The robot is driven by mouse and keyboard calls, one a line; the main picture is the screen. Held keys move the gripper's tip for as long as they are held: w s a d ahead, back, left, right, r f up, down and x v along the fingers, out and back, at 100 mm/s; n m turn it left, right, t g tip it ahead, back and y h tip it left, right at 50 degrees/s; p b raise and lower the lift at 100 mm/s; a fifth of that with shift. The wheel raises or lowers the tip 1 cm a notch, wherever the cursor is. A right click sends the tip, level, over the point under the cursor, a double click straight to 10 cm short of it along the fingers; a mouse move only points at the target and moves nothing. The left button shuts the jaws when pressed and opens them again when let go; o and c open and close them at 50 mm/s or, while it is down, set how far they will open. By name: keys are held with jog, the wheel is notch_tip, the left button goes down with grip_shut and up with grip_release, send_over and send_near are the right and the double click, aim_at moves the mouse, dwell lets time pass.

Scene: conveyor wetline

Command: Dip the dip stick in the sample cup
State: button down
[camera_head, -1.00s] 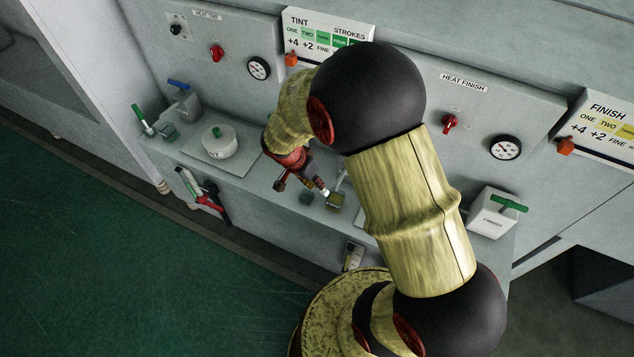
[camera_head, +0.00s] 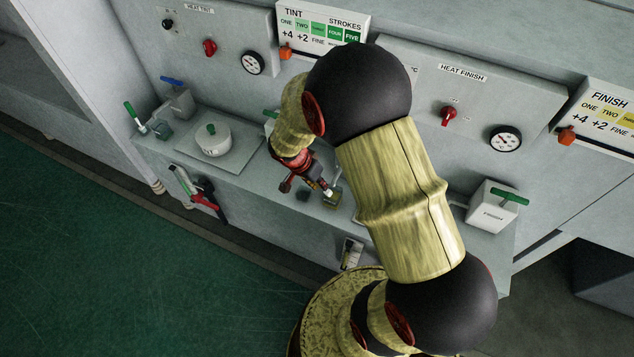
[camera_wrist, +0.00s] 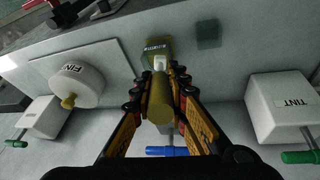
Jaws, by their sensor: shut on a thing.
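My gripper (camera_wrist: 158,90) is shut on the dip stick (camera_wrist: 158,108), which has a thick olive handle and a pale tip. The sample cup (camera_wrist: 152,46) is a small olive, square vessel with a label, just beyond the tip in the wrist view. In the head view the cup (camera_head: 333,201) stands on the counter right by the pale tip of the stick (camera_head: 328,193). The tip overlaps the cup's near edge in the wrist view; I cannot tell whether it is inside. My gripper (camera_head: 312,183) is tilted down toward the cup.
A dark green square (camera_wrist: 208,35) lies beside the cup. A white lidded pot (camera_head: 213,141) stands on a plate on the counter. A white TINT box (camera_wrist: 280,105) with a green handle is close by. A FINISH box (camera_head: 490,207) stands right; tools (camera_head: 200,190) hang on the front.

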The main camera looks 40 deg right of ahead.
jog(key=shift+b+x, duration=2.85)
jog(key=shift+x, duration=0.1)
jog(key=shift+r, duration=0.15)
jog(key=shift+r+p, duration=1.35)
jog(key=shift+r, duration=1.35)
jog(key=shift+w+d+r+p, duration=0.1)
jog(key=shift+r+p, duration=0.1)
jog(key=shift+r, duration=0.25)
jog(key=shift+w+d+r+p, duration=0.1)
jog(key=shift+r+p, duration=0.1)
jog(key=shift+r, duration=0.25)
jog(key=shift+a+r, duration=0.15)
jog(key=shift+a, duration=0.05)
jog(key=shift+s, duration=0.1)
